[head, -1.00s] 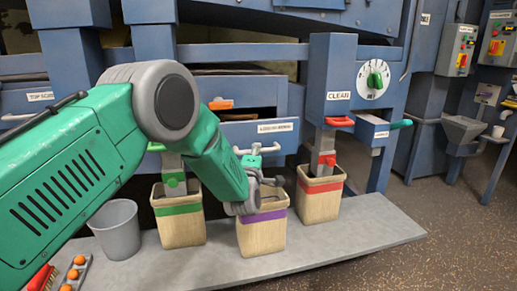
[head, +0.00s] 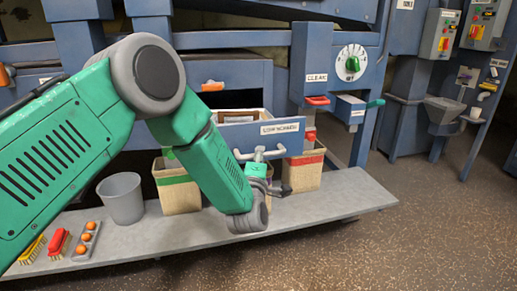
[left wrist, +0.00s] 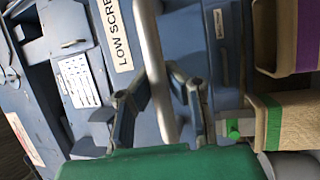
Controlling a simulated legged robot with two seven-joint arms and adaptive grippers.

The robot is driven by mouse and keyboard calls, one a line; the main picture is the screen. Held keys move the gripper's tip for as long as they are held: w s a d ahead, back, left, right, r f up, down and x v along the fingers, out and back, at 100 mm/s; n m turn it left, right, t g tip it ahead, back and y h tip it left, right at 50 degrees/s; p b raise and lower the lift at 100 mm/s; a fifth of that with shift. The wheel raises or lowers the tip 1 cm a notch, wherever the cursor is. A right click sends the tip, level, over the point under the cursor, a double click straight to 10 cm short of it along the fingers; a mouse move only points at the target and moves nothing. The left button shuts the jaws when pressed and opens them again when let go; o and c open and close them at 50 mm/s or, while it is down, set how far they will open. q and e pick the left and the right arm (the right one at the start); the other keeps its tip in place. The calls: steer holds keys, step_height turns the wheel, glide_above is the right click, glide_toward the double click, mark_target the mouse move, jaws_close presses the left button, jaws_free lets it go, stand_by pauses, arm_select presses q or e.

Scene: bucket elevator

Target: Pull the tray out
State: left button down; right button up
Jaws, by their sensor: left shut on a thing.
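The blue tray (head: 264,133), labelled low screen, stands partly out of the blue machine, and its open top shows. A pale bar handle (head: 280,151) is on its front. My left gripper (head: 258,156) is at this handle. In the left wrist view the silver handle bar (left wrist: 150,55) runs between the two fingers of my left gripper (left wrist: 160,103), which is shut on it. The tray's label shows beside the bar. My forearm hides the tray's left part in the head view. My right gripper is not in view.
A grey ledge (head: 330,195) below carries a green-striped bucket (head: 178,190), a red-striped bucket (head: 303,170) and a grey bucket (head: 122,198). A purple-striped bucket (left wrist: 283,40) is mostly hidden by my arm in the head view. Brushes (head: 58,243) lie at left. Open floor is at right.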

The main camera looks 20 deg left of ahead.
arm_select(q)
steer(key=shift+s+d+f, duration=0.1)
steer(key=shift+s+f, duration=0.15)
steer(key=shift+f, duration=0.1)
steer(key=c, duration=1.5)
jaws_free()
steer(key=shift+c, duration=0.2)
steer(key=shift+w, duration=0.1)
steer(key=shift+r, duration=0.15)
steer(key=v, duration=1.2)
